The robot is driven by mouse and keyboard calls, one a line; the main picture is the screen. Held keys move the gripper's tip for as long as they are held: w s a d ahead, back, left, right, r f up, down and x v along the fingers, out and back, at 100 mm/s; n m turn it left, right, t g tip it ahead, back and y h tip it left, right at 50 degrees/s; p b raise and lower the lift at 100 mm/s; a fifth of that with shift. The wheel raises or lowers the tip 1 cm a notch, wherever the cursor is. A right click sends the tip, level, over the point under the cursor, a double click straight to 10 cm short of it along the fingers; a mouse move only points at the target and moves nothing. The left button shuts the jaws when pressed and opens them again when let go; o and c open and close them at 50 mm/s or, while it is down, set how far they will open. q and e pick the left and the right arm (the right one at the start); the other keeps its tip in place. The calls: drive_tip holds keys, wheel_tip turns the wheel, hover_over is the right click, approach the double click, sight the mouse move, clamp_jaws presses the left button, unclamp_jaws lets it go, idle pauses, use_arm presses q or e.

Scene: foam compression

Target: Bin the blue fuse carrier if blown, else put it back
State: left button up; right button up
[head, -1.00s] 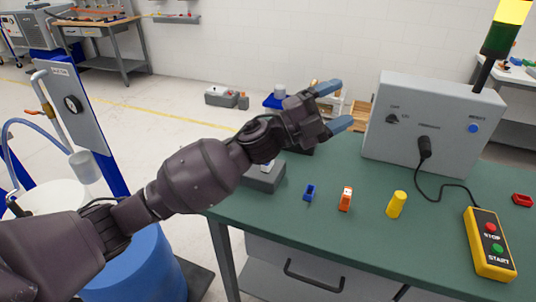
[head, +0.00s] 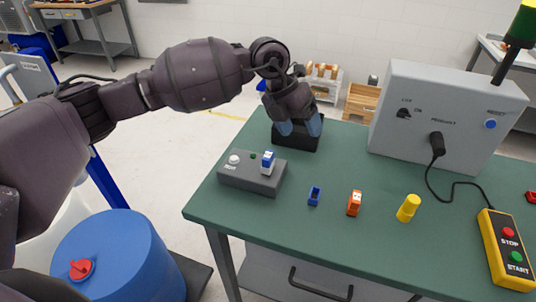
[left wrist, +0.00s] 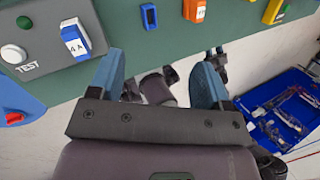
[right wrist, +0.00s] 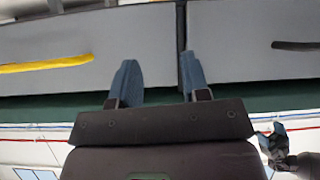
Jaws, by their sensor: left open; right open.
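The blue fuse carrier (head: 268,162), blue with a white face, stands upright on the grey test box (head: 240,181) on the green table. In the left wrist view its label reads 4 A (left wrist: 74,40), beside the word TEST. The box has a white button (head: 234,160) and a small dark green lamp (left wrist: 23,22), which does not look clearly lit. My right gripper (right wrist: 159,60) is open and empty, facing grey drawer fronts.
A grey cabinet (head: 435,115) and a STOP/START pendant (head: 505,245) are to the right. A blue drum (head: 120,262) stands left; a blue crate (left wrist: 285,110) holds scrap.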

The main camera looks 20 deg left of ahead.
use_arm(q)
drive_tip(key=a+y, duration=0.1)
drive_tip(key=a, duration=0.1)
drive_tip(key=a+f+n+y, duration=0.1)
drive_tip(key=a+y, duration=0.1)
drive_tip(key=w+a+f+n+y, duration=0.1)
drive_tip(key=a, duration=0.1)
drive_tip(key=shift+a+y, duration=0.3)
drive_tip(key=shift+a, duration=0.05)
drive_tip(key=shift+s+a+n+g, duration=0.3)
drive_tip(key=shift+s+n, duration=0.05)
drive_tip(key=shift+n, duration=0.05)
use_arm(e)
drive_tip(key=shift+a+f, duration=0.1)
drive_tip(key=shift+f, duration=0.2)
drive_tip(key=shift+w+r, duration=0.1)
drive_tip(key=shift+w, duration=0.05)
use_arm(q)
drive_tip(key=shift+f, duration=0.15)
use_arm(e)
drive_tip(key=shift+w, duration=0.1)
